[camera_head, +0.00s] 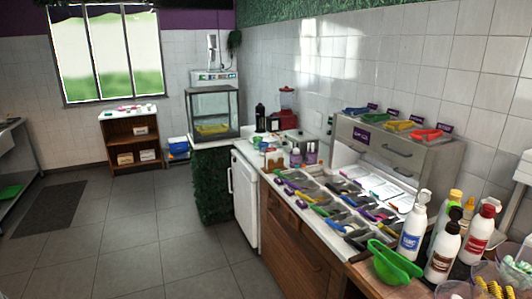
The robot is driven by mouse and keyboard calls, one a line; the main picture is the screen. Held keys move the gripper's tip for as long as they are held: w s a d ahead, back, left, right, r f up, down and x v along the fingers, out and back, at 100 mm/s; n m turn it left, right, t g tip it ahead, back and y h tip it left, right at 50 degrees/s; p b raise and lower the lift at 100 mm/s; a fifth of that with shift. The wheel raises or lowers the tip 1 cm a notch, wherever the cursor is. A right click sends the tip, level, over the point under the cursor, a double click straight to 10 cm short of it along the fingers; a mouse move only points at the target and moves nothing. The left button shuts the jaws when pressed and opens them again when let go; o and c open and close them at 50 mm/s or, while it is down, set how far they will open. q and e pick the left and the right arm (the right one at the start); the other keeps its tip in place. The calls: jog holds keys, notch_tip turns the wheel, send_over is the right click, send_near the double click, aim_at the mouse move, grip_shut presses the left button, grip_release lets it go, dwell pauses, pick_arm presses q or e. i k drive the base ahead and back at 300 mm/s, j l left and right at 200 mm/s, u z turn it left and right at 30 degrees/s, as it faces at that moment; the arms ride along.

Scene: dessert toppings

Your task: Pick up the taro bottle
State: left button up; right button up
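Several squeeze bottles stand at the right end of the counter: a white one with a blue label (412,233), a white one with a brown label and black cap (442,252), and a white one with a red label (478,234). Farther back on the counter are two small bottles with purplish labels, a right one (311,155) and a left one (296,158). The label text is too small to read, so I cannot tell which bottle is taro. Neither of my grippers is in view.
A green scoop (393,265) lies at the counter's front edge beside the bottles. Topping trays (330,208) with colored handles cover the counter's middle. Clear bowls crowd the lower right corner. The tiled floor (150,245) at left is open.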

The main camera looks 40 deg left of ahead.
aim_at(416, 222)
jog(key=j+z, duration=0.1)
jog(key=z, duration=0.4)
jog(key=i+j+z, duration=0.1)
jog(key=z, duration=0.4)
jog(key=j+z, duration=0.15)
jog(key=z, duration=0.3)
jog(key=j+z, duration=0.4)
jog(key=k+j+z, duration=0.15)
jog(key=j+z, duration=0.25)
jog(key=j, duration=0.15)
jog(key=k+j+z, duration=0.1)
jog(key=j, duration=0.25)
jog(key=k+j+z, duration=0.15)
jog(key=j, duration=0.2)
jog(key=k+j+z, duration=0.1)
jog(key=j, duration=0.25)
jog(key=k+j, duration=0.15)
jog(key=j, duration=0.2)
jog(key=k+j, duration=0.15)
jog(key=j, duration=0.2)
jog(key=k+j, duration=0.15)
jog(key=j, duration=0.2)
jog(key=k+j, duration=0.15)
jog(key=j, duration=0.2)
jog(key=z, duration=0.05)
